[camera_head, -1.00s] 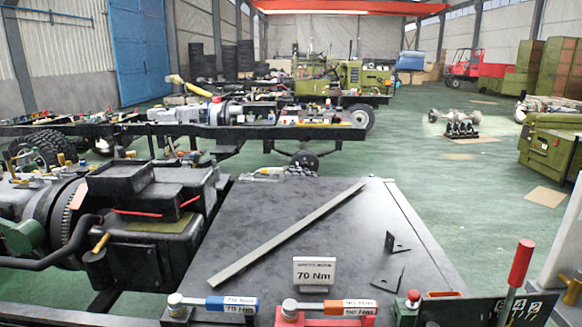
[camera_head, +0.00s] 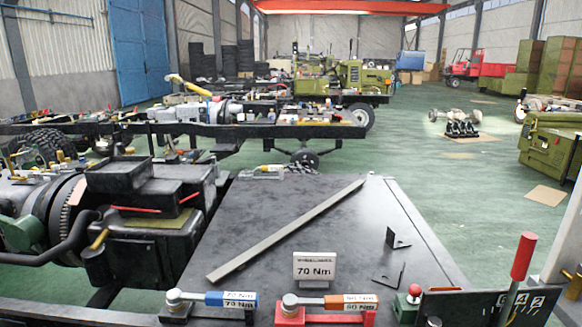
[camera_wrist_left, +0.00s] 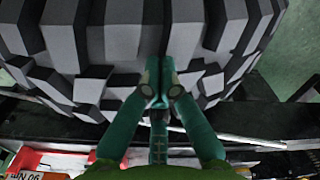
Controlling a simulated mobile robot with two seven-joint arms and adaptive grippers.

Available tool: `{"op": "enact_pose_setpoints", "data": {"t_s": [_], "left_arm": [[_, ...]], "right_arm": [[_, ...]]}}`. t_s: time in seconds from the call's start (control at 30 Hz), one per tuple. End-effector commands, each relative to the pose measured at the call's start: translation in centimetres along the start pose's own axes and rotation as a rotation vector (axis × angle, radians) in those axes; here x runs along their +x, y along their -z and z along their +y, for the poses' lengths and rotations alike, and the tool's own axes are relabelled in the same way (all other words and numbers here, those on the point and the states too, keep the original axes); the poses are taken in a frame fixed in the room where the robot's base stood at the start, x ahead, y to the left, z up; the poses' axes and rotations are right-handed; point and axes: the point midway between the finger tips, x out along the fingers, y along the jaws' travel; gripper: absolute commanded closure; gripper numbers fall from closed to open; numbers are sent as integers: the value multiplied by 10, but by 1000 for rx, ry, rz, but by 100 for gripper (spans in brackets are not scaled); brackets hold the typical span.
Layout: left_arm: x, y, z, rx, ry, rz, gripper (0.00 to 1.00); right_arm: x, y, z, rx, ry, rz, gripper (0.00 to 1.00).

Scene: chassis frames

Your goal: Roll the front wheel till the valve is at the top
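In the left wrist view a large tyre with chunky grey and black tread blocks (camera_wrist_left: 125,40) fills the top. My left gripper (camera_wrist_left: 160,72) has green fingers whose tips meet at the tread's lower edge. They look shut, with nothing seen between them. The tips overlap the tread in the picture; whether they touch it I cannot tell. No valve shows in any view, and the wheel's side face is hidden. Neither gripper shows in the head view, and I cannot tell which wheel there, if any, is this one.
A dark workbench (camera_head: 240,240) holds a long flat bar (camera_head: 290,228), a 70 Nm sign (camera_head: 314,267), a blue-handled torque wrench (camera_head: 230,300) and an orange-handled one (camera_head: 350,302). An engine (camera_head: 150,235) stands left. In the left wrist view a red tray (camera_wrist_left: 45,163) lies lower left.

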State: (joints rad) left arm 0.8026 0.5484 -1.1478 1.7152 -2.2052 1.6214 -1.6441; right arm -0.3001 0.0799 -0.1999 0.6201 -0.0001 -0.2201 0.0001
Motion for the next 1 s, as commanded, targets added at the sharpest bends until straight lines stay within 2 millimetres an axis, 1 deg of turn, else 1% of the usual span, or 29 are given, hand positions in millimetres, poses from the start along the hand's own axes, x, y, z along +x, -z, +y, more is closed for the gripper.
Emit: {"op": "enact_pose_setpoints", "data": {"t_s": [0.17,0.8,1.0], "left_arm": [[0,-1,2,0,0,0,100],[-6,-14,24,1,-1,0,100],[-7,-16,27,-1,0,0,100]], "right_arm": [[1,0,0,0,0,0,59],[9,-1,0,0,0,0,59],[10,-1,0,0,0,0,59]]}}
